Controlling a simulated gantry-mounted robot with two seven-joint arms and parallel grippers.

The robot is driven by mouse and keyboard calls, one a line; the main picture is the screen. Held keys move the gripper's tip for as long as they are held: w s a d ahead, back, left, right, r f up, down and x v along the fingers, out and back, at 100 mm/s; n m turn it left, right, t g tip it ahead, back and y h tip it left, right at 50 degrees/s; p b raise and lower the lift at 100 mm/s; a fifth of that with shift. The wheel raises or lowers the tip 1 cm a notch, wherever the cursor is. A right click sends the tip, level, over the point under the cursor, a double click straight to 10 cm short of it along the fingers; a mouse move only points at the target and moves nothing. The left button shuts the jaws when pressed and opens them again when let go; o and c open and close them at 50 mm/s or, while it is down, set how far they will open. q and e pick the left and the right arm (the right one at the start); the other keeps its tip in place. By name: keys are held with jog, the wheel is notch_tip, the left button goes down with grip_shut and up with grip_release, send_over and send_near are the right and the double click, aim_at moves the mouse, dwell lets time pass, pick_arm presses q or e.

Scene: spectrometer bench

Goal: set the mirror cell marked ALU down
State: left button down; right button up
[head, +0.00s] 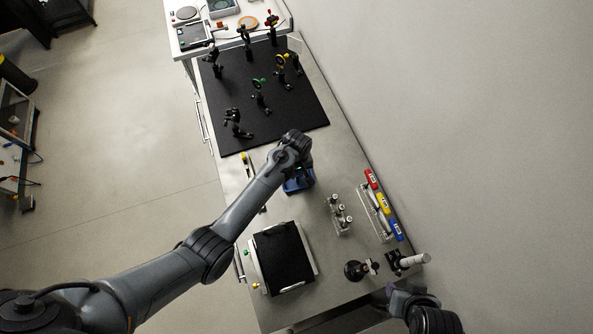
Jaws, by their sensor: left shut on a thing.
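My left arm reaches in from the lower left over the steel bench. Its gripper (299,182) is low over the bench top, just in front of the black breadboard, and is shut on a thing. The wrist covers most of what it holds, and I cannot read an ALU mark there. Blue shows right at the gripper; I cannot tell whether this is the gripper or something under it. Part of my right arm shows at the bottom right edge; its fingers cannot be made out.
The black breadboard (228,138) carries several optic mounts. A rack with red (372,178), yellow and blue labelled pieces stands right. Clear holders (341,213) stand nearer. A black-topped stage (283,257) is at the front left, dark mounts (356,270) at the front right.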

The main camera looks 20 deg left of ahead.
pick_arm(q)
jog(key=shift+f, duration=0.1)
jog(key=c, duration=1)
grip_release()
jog(key=shift+c, duration=0.2)
notch_tip(320, 180, up, 12)
jog(key=s+a+r+m+t, duration=0.1)
jog(key=s+a+m, duration=0.2)
jog(key=s, duration=1)
jog(key=s+a+r+m+t, duration=0.2)
jog(key=s+m, duration=0.4)
jog(key=s, duration=0.7)
jog(key=shift+a+r+t+b, duration=0.3)
jog(key=shift+a+b, duration=0.1)
jog(key=shift+a, duration=0.25)
